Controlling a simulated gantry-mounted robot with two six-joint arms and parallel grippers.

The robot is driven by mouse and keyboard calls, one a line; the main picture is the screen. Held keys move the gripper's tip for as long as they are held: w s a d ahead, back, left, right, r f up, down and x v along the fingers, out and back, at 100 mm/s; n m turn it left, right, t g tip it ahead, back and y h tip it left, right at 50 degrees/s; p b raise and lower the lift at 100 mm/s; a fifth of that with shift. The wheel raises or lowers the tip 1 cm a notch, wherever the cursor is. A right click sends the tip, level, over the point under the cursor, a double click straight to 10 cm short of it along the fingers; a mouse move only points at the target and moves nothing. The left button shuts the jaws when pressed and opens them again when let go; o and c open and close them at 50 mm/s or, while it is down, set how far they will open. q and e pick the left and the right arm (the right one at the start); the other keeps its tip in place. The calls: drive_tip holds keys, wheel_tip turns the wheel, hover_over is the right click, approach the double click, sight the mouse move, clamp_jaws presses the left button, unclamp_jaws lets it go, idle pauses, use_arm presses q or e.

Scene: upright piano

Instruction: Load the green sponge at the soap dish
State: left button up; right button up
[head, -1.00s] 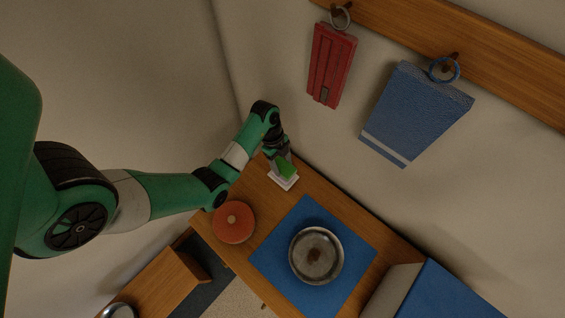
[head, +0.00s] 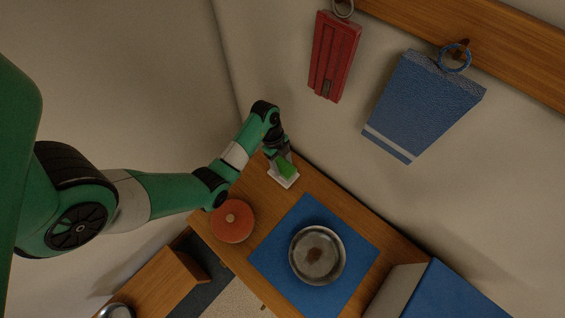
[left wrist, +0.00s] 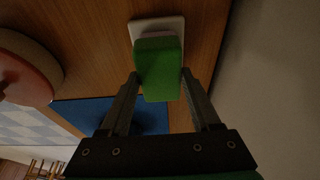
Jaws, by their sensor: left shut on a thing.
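The green sponge (head: 286,170) is in my left gripper (head: 280,161), directly over the white soap dish (head: 284,182) at the far left corner of the wooden counter. In the left wrist view the sponge (left wrist: 158,72) sits between the two fingertips of my left gripper (left wrist: 159,78). I cannot tell whether the sponge touches the dish. My right gripper is not in view.
A round orange-red object (head: 233,221) lies left of a blue mat (head: 273,262) bearing a metal pan (head: 317,255). The wall is close beside the dish.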

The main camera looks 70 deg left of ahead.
sight(282, 165)
use_arm(q)
drive_tip(key=shift+f+b, duration=0.45)
drive_tip(key=shift+f, duration=0.1)
idle(1.1)
wheel_tip(282, 165, up, 7)
drive_tip(key=p, duration=0.7)
drive_tip(key=shift+r, duration=0.15)
drive_tip(key=shift+s+a, duration=0.1)
